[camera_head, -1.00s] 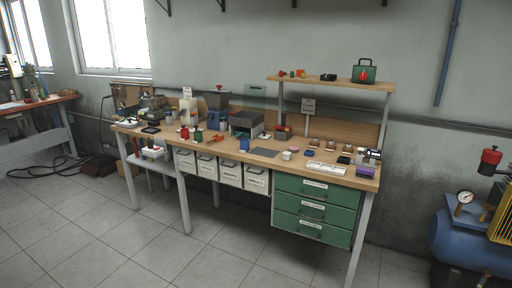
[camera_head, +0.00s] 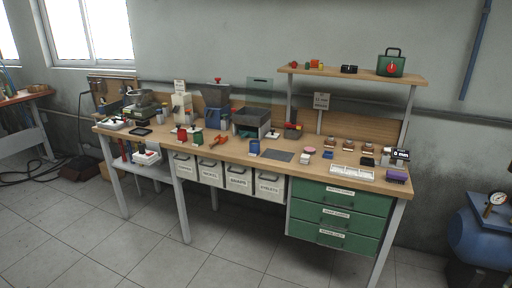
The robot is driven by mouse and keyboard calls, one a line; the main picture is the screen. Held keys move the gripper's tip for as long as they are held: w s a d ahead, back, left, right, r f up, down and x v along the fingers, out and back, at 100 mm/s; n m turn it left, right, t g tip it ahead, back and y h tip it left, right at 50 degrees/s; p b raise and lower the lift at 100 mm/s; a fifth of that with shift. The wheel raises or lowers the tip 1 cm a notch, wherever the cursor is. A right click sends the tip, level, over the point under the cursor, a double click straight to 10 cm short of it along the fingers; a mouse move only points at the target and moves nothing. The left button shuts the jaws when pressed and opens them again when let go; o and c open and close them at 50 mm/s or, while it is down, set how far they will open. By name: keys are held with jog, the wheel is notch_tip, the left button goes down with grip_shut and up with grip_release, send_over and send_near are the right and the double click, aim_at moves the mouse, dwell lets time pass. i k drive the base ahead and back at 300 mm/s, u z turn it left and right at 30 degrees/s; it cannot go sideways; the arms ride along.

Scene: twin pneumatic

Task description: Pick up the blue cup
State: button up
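A small blue cup-like cylinder (camera_head: 254,147) stands upright near the front edge of the workbench (camera_head: 228,152), about the middle of its length. It stands left of a dark flat mat (camera_head: 278,155). Nothing is touching it from above. My gripper and arm do not show in this view.
A shelf (camera_head: 350,73) rises over the bench's right half. Green drawers (camera_head: 333,214) and white bins (camera_head: 239,180) hang under the bench top. Small parts clutter the top. A blue compressor tank (camera_head: 480,235) stands at the right. The tiled floor in front is clear.

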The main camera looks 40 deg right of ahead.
aim_at(254, 145)
jog(key=u, duration=0.4)
jog(key=i, duration=0.9)
jog(key=u, duration=0.5)
